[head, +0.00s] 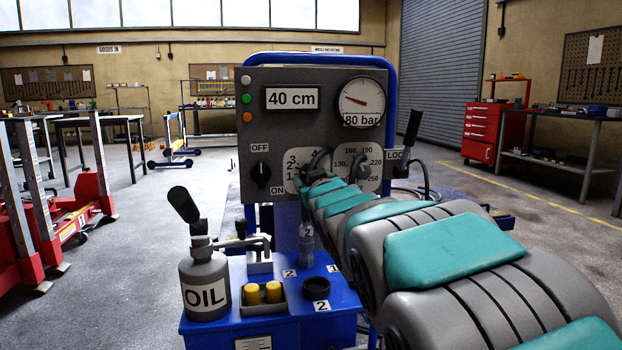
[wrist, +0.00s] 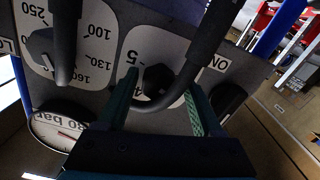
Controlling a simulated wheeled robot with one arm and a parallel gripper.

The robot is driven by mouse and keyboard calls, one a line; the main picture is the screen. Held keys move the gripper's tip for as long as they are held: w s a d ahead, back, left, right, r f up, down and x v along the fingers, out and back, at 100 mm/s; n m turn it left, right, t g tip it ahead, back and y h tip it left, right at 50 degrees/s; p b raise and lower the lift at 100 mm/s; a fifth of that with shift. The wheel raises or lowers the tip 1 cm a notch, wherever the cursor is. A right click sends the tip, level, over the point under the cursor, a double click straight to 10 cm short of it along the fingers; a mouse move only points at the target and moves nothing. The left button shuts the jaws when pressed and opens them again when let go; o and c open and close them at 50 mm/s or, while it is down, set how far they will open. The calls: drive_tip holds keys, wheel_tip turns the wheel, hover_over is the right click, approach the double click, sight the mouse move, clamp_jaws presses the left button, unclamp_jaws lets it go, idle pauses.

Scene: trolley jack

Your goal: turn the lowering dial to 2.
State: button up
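The lowering dial (head: 293,160), a white plate numbered from 1 upward, is on the grey panel (head: 230,108). My gripper (head: 315,178) is in front of it and hides much of it in the head view. In the wrist view, the dial's dark knob (wrist: 157,79) appears between the two teal fingers of my gripper (wrist: 163,82). The fingers are spread, with a gap visible beside the knob. The numbers 5 and 4 show near it. Which number the knob points at cannot be told.
A dark curved bar (wrist: 190,75) crosses close to the knob and fingers. A pressure dial (head: 375,160) is right of the lowering dial, an OFF/ON switch (head: 261,174) left. A gauge (head: 362,103) is above. An oil can (head: 205,283) stands on the blue base below.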

drive_tip(key=shift+o, duration=0.9)
drive_tip(key=shift+r, duration=0.1)
drive_tip(key=shift+s, duration=0.15)
drive_tip(key=v, duration=0.7)
drive_tip(key=shift+s, duration=0.25)
drive_tip(key=shift+d, duration=0.15)
